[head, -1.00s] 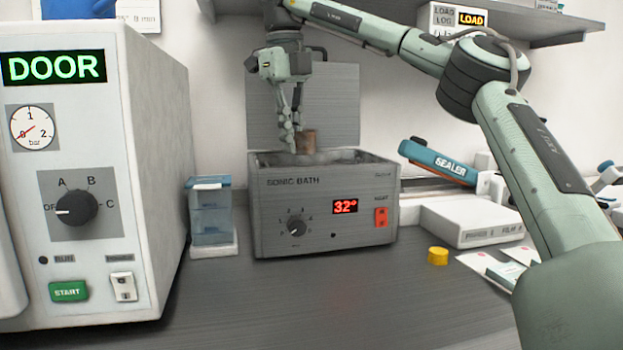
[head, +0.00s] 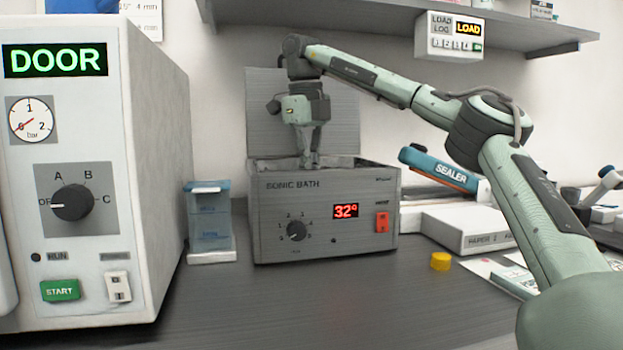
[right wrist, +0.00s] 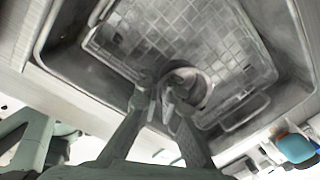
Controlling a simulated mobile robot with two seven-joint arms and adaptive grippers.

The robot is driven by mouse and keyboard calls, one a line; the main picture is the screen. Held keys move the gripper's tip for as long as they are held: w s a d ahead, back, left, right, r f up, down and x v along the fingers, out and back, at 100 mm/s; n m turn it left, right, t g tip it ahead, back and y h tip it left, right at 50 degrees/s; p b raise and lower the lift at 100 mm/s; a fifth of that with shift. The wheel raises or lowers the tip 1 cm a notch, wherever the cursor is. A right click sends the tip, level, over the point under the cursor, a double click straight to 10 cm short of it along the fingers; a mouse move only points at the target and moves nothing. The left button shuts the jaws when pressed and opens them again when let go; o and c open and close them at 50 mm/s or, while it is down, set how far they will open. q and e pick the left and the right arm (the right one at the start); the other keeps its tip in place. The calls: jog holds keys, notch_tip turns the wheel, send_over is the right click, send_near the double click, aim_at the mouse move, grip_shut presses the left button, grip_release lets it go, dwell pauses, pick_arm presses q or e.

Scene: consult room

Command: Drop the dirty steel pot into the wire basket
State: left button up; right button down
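My right gripper (right wrist: 157,98) points down into the sonic bath, and its two fingers converge at the near edge of a small round steel pot. In the right wrist view the pot (right wrist: 198,90) shows as a ring beside and beyond the fingertips, over the wire basket. The fingers look closed on its wall, though a small gap shows between the pads. The wire basket (right wrist: 203,40) is a mesh tray inside the bath. In the head view the right gripper (head: 309,163) has its tips behind the front rim of the sonic bath (head: 280,215); pot and basket are hidden there.
A large white machine reading DOOR (head: 165,170) stands at left. A blue container (head: 209,215) stands between it and the bath. A yellow cap (head: 440,261), a white box (head: 465,232) and a blue sealer (head: 445,172) are at right. The front counter is clear.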

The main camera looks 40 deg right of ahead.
jog(key=shift+f, duration=0.1)
jog(key=shift+f, duration=0.55)
jog(key=c, duration=1.7)
grip_release()
pick_arm(q)
jog(key=shift+s+r, duration=0.1)
jog(key=shift+r, duration=0.4)
